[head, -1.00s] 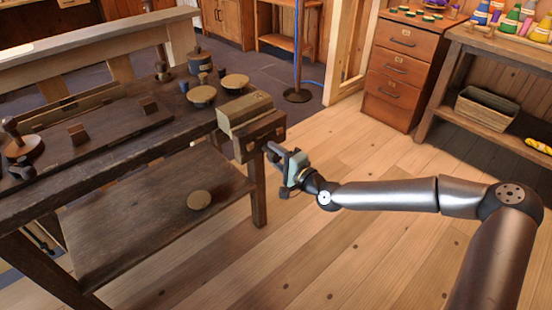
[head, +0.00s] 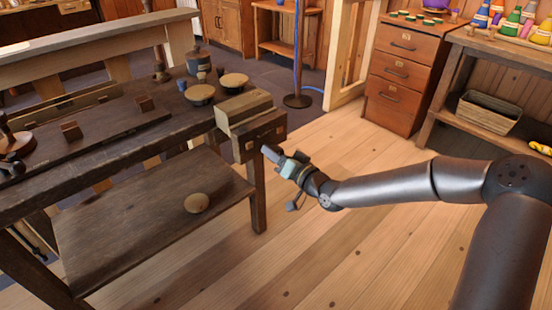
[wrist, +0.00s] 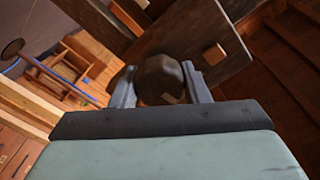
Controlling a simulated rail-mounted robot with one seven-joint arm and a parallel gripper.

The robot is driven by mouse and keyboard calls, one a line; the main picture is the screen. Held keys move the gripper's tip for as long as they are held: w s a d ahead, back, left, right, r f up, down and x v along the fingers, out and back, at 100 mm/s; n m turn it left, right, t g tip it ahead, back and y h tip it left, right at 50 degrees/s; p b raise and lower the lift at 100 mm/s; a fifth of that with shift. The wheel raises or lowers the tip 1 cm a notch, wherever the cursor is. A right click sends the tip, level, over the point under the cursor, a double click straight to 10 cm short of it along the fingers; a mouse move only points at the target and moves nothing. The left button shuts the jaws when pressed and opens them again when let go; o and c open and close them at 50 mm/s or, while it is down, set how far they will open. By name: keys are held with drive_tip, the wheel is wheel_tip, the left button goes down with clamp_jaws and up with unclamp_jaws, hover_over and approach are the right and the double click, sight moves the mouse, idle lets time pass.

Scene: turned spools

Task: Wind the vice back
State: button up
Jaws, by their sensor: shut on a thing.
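The wooden vice (head: 258,137) is at the right end of the dark workbench. A paler wooden block (head: 246,107) sits at its top; I cannot tell whether the jaws grip it. In the head view my gripper (head: 271,153) is at the vice's front face, coming from the right. In the wrist view the two grey fingers of my gripper (wrist: 159,88) are on either side of a dark faceted knob (wrist: 163,74) and shut on it. The dark wooden jaw lies just behind the knob. The vice's screw is hidden.
The workbench (head: 120,148) carries several round-topped spools (head: 200,93) left of the vice. A round wooden piece (head: 197,202) lies on its lower shelf (head: 140,230). A drawer cabinet (head: 398,75) and a side table (head: 490,45) stand at the back right. The floor right of the bench is clear.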

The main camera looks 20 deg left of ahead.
drive_tip(key=n+b, duration=0.2)
drive_tip(key=n, duration=0.2)
drive_tip(key=shift+a+n+b, duration=0.1)
drive_tip(key=shift+n+b, duration=0.25)
drive_tip(key=shift+n, duration=0.05)
drive_tip(key=n+b, duration=0.3)
drive_tip(key=shift+n, duration=0.3)
drive_tip(key=n+b, duration=0.3)
drive_tip(key=shift+n+b, duration=1.45)
drive_tip(key=shift+n, duration=0.55)
drive_tip(key=shift+r, duration=0.15)
drive_tip(key=o, duration=1)
